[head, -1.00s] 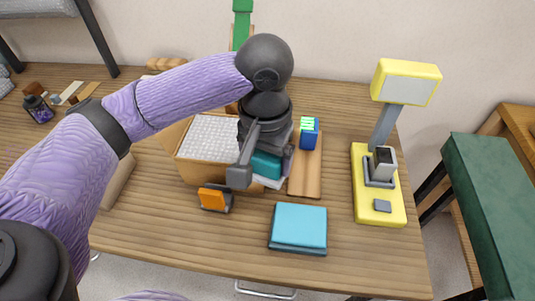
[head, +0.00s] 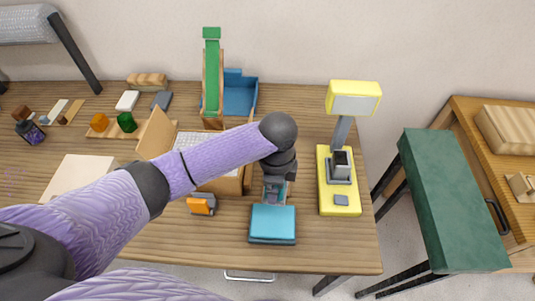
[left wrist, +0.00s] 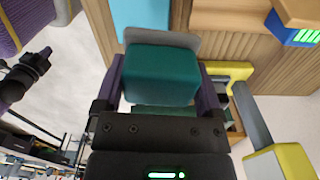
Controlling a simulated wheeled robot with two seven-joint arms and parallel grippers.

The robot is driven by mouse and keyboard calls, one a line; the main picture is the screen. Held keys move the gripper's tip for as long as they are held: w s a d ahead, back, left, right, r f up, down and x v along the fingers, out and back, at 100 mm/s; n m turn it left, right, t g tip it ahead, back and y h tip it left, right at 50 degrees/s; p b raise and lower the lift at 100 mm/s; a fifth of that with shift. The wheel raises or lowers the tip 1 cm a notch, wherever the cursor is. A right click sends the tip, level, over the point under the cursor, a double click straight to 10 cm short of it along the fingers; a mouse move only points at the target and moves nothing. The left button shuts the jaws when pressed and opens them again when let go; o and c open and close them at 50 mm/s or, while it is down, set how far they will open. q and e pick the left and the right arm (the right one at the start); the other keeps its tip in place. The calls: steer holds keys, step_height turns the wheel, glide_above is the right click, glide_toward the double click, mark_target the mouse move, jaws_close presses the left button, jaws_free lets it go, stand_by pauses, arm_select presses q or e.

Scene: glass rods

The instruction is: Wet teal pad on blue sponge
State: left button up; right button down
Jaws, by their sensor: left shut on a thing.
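My left gripper (head: 275,192) is shut on the teal pad, just over the far edge of the blue sponge. The teal pad (left wrist: 160,75) fills the middle of the left wrist view, between the two fingers, with a grey plate along its far side. In the head view my gripper mostly hides the pad. The blue sponge (head: 272,221) is a flat light-blue block near the table's front edge; part of it also shows in the left wrist view (left wrist: 140,14). I cannot tell whether pad and sponge touch.
A yellow stand with a lamp-like head (head: 340,201) is right of the sponge. An orange block in a dark holder (head: 201,205) is at its left. A wooden box with a white grid (head: 228,184) lies behind. A green bench (head: 448,200) stands off the table's right side.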

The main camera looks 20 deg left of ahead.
arm_select(q)
steer(key=s+m+p, duration=0.1)
steer(key=m, duration=0.1)
steer(key=s+f+m+p, duration=0.1)
steer(key=m, duration=0.1)
steer(key=m+p, duration=0.1)
steer(key=m, duration=0.1)
steer(key=shift+s+d+f, duration=0.35)
steer(key=shift+s, duration=0.05)
arm_select(e)
step_height(320, 180, up, 5)
arm_select(q)
steer(key=shift+s+f+m, duration=0.1)
steer(key=shift+f+m, duration=0.2)
steer(key=shift+m, duration=0.1)
step_height(320, 180, down, 6)
steer(key=b, duration=0.6)
steer(key=shift+f+b, duration=0.15)
steer(key=shift+b, duration=0.15)
arm_select(e)
step_height(320, 180, down, 6)
steer(key=shift+d+f, duration=0.25)
steer(key=shift+d, duration=0.15)
steer(key=shift+s+a+f, duration=0.1)
steer(key=shift+a, duration=0.3)
arm_select(q)
steer(key=shift+f, duration=0.2)
arm_select(e)
steer(key=shift+f, duration=0.15)
